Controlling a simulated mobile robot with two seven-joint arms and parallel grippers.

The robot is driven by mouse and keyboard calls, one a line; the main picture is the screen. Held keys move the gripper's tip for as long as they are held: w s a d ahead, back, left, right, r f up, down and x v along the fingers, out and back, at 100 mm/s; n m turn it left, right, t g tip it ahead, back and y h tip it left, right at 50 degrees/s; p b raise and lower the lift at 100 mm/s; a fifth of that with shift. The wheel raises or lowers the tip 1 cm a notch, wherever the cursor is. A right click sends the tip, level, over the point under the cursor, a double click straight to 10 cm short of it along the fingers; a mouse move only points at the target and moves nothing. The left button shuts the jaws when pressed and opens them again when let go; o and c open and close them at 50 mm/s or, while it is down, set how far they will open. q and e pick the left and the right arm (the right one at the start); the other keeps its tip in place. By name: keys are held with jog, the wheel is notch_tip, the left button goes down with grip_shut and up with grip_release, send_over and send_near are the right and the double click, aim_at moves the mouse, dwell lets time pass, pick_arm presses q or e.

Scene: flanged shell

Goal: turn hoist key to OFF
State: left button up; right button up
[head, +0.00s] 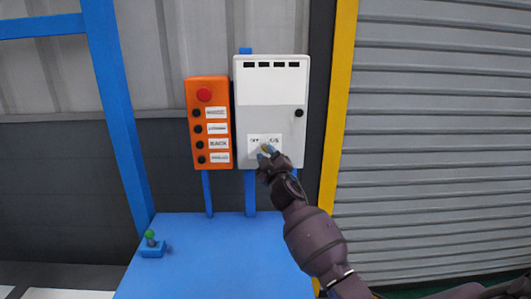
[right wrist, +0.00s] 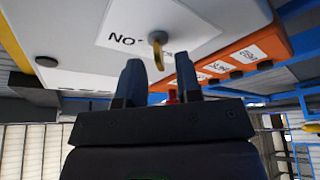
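The hoist key (right wrist: 158,52) is a small brass-coloured key in a round lock on a white label (right wrist: 122,35). The label is low on the white control box (head: 272,85); its lettering is partly hidden by the key and gripper. In the head view the key is a small yellowish spot (head: 265,148) at my right gripper's tip. My right gripper (right wrist: 158,63) is open, its two dark blue fingers on either side of the key's free end. A gap shows on both sides, with no visible contact. My left gripper is not in view.
An orange button box (head: 208,122) with a red button and several black buttons hangs left of the white box. A yellow post (head: 337,105) and a grey shutter (head: 435,140) stand to the right.

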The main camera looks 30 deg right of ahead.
jog(key=v, duration=0.9)
jog(key=shift+s, duration=0.1)
dwell(0.3)
